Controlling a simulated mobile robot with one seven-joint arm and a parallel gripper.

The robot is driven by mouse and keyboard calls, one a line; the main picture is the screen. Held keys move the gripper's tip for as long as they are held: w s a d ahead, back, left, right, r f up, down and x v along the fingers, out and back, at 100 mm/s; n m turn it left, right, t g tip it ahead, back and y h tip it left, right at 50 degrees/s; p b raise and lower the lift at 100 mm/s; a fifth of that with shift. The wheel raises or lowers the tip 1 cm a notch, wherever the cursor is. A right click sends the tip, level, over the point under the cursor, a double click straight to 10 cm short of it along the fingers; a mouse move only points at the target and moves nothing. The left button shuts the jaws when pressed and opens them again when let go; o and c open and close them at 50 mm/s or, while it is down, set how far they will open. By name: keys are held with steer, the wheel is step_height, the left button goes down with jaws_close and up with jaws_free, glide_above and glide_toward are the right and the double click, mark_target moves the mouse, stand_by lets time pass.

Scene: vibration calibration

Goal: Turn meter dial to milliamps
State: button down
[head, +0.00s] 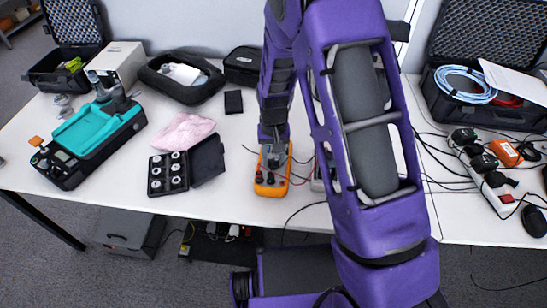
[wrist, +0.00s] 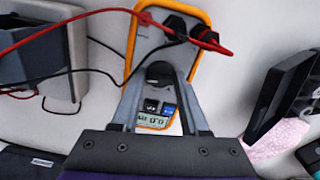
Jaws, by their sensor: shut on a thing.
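The orange multimeter (head: 271,188) lies on the white table below my gripper (head: 273,160). It also shows in the wrist view (wrist: 205,17), with red and black leads plugged in at its far end. My gripper (wrist: 160,78) has its fingers on either side of the dark round meter dial (wrist: 160,70) and is shut on it. The meter's small display (wrist: 152,119) shows between the fingers. The dial markings are too small and too covered to read, so I cannot tell its setting.
A grey device (wrist: 38,50) stands beside the meter in the wrist view, with leads crossing over. A black case (head: 171,173) with round parts, a pink cloth (head: 184,132) and a teal machine (head: 98,128) are to the left. A power strip (head: 486,178) is at right.

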mark_target(273, 160)
steer(key=shift+c, duration=2.1)
jaws_free()
step_height(273, 160, up, 17)
steer(key=p, duration=0.1)
steer(key=shift+r+p, duration=0.2)
steer(key=shift+p, duration=0.15)
